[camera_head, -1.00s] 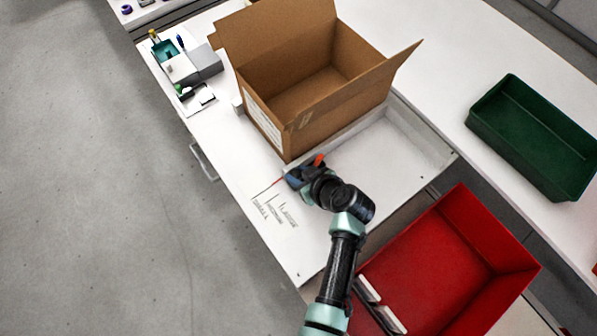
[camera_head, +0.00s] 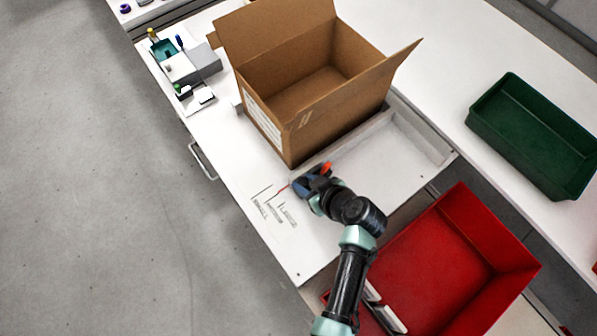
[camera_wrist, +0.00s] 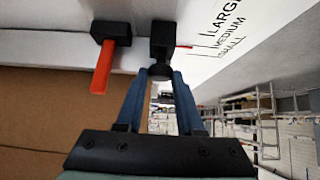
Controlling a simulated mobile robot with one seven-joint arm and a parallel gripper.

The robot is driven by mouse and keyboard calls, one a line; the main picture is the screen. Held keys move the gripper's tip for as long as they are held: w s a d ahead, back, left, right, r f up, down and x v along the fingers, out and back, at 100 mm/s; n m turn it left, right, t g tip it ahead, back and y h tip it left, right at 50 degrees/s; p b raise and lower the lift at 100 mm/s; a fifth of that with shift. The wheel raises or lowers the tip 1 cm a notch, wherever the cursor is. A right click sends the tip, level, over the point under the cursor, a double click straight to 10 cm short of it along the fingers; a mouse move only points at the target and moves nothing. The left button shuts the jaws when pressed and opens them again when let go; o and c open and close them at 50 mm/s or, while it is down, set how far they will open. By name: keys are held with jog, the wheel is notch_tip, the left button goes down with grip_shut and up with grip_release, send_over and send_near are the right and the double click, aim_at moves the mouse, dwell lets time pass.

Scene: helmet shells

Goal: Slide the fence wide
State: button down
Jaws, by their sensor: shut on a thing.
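The fence is a pale bar (camera_head: 362,134) beside the near side of the cardboard box; it also shows across the top left of the wrist view (camera_wrist: 55,48). A black knob (camera_wrist: 163,38) at its end is between the blue fingers of my gripper (camera_wrist: 160,72), which is shut on it. In the head view my gripper (camera_head: 303,185) covers the knob. An orange lever (camera_wrist: 102,70) on a black block is beside the knob. A thin red pointer (camera_head: 283,189) reaches to about the MEDIUM line of the printed SMALL, MEDIUM and LARGE scale (camera_head: 272,208).
The open cardboard box (camera_head: 300,90) stands behind the fence. A red bin (camera_head: 450,265) is at lower right and a green tray (camera_head: 530,135) at right. Small items in a holder (camera_head: 180,65) are at far left. The tabletop (camera_head: 305,245) near the scale is clear.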

jog(key=s+d, duration=0.1)
jog(key=s, duration=0.1)
jog(key=s+d, duration=0.3)
jog(key=s, duration=0.1)
jog(key=shift+s+d+b, duration=0.2)
jog(key=shift+d+b, duration=0.1)
jog(key=shift+d, duration=0.05)
jog(key=c, duration=0.5)
grip_release()
jog(key=shift+r, duration=0.1)
jog(key=b+v, duration=0.1)
jog(key=v, duration=1.1)
jog(key=shift+s+d+r, duration=0.2)
jog(key=shift+s, duration=0.1)
